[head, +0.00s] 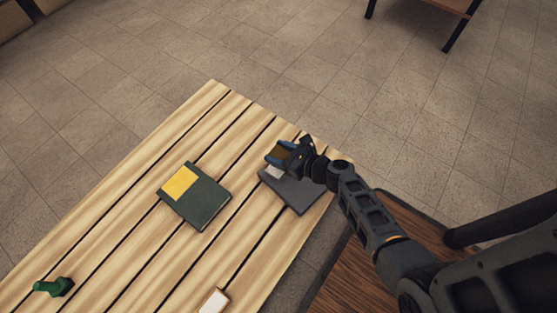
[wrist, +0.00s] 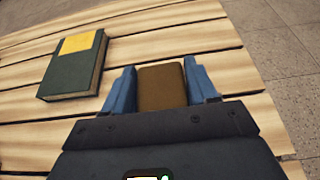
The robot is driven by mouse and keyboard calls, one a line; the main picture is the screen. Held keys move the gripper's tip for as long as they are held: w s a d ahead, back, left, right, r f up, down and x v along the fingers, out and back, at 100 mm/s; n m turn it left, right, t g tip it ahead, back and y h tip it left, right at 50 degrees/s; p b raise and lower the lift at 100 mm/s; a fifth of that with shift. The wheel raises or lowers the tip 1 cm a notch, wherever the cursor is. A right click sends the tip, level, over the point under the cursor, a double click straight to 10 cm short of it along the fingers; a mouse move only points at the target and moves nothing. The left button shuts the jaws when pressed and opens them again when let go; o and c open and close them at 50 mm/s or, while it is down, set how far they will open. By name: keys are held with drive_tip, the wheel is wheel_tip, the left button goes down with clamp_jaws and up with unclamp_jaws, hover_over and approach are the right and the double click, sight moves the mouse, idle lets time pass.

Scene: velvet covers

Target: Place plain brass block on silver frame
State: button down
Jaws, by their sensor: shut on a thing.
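My gripper (head: 279,155) is shut on a plain brown block, the brass block (wrist: 162,88), held between its blue fingers. In the head view the block shows just beyond a grey book-like cover (head: 302,193) at the table's right edge. A pale silver patch (head: 274,172), perhaps the silver frame, shows on that cover's upper left corner, partly hidden by my gripper. I cannot tell how high the block is above the cover or table. The grey cover is hidden in the wrist view.
A dark green book (head: 207,204) with a yellow patch (head: 180,183) lies left of my gripper on the slatted table (head: 130,215). A green object (head: 55,287) and a white block (head: 214,300) are nearer. A dark wooden surface (head: 345,280) is at lower right.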

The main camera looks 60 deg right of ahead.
drive_tip(key=shift+w+f+b, duration=0.15)
drive_tip(key=shift+f+b, duration=1.25)
drive_tip(key=shift+f, duration=0.55)
drive_tip(key=shift+f, duration=0.1)
drive_tip(key=shift+c, duration=1.6)
unclamp_jaws()
drive_tip(key=shift+f, duration=0.1)
drive_tip(key=shift+r, duration=0.25)
drive_tip(key=p+v, duration=0.4)
drive_tip(key=v, duration=0.7)
drive_tip(key=shift+a, duration=0.1)
drive_tip(key=shift+s, duration=0.6)
